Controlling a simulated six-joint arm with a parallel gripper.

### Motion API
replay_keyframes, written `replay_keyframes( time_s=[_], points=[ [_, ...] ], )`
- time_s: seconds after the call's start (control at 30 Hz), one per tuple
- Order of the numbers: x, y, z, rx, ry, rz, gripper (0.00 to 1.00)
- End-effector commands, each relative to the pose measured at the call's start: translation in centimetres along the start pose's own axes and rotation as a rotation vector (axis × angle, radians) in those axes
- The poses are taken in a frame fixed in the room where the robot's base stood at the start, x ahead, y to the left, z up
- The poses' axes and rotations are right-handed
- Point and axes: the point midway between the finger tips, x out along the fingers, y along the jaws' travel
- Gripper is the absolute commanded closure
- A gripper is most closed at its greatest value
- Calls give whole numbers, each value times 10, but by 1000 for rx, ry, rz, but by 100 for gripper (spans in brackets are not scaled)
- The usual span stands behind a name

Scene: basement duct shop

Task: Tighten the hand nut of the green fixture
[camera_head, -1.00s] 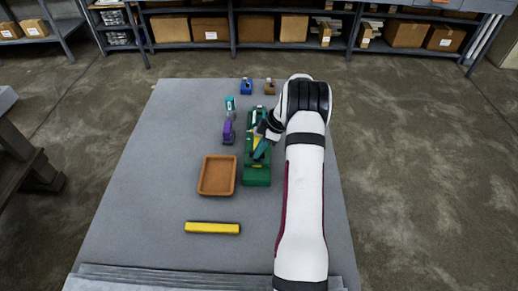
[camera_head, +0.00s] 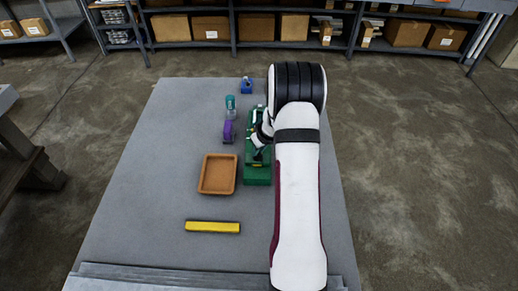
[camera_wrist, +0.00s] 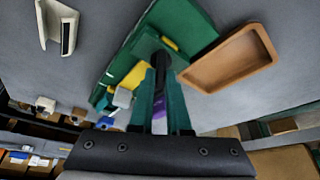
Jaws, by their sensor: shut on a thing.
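The green fixture (camera_head: 257,176) stands right of the table's middle. In the wrist view its green body (camera_wrist: 180,25) runs along the top, with a yellow piece (camera_wrist: 132,77) and a pale block (camera_wrist: 122,97) on it. My gripper (camera_wrist: 160,75) has its green fingers shut around a dark, post-like part at the fixture, which looks like the hand nut (camera_wrist: 160,58). The fingers hide much of it. In the head view my gripper (camera_head: 259,152) is at the fixture, and my arm covers its right side.
An empty brown tray (camera_head: 204,190) lies left of the fixture. A yellow bar (camera_head: 212,227) lies nearer the front. A purple item (camera_head: 228,133), a teal-topped item (camera_head: 230,103) and a blue block (camera_head: 246,87) stand left and behind. The table's left side is clear.

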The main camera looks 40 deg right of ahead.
Motion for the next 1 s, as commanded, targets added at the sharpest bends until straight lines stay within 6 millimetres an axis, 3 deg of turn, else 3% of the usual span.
replay_keyframes(
  time_s=[0.5, 1.0],
  points=[
    [0, -3, -1, 383, 1, 164, 100],
    [0, -4, -2, 551, 0, 229, 100]
  ],
)
